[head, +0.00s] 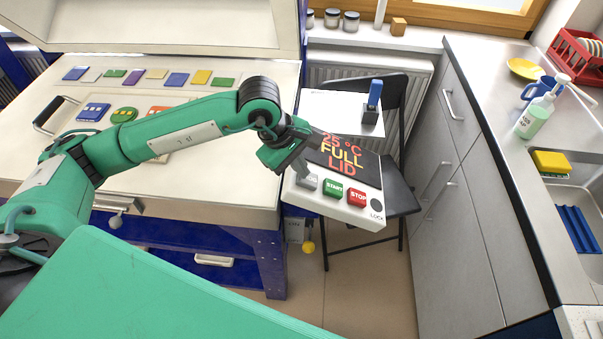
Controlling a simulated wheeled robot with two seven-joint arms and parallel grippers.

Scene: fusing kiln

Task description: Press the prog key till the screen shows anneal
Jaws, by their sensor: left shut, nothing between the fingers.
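The kiln control box (362,212) stands at the right front of the kiln. Its dark screen (372,172) shows "25 °C", "FULL" and "LID" in orange and yellow. Below the screen sit a grey prog key (307,182), partly hidden by my gripper, a green START key (333,188), a red STOP key (357,197) and a dark round spot marked LOCK (376,205). My left gripper (302,172) is shut and empty, with its tips at or just above the grey key. I cannot tell whether they touch it. My right gripper is not in view.
The open kiln (240,188) holds several coloured glass tiles on its pale bed at left. A black chair (398,190) with a white sheet and a blue-handled stamp stands behind the box. A counter (500,120) with a sink runs along the right.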

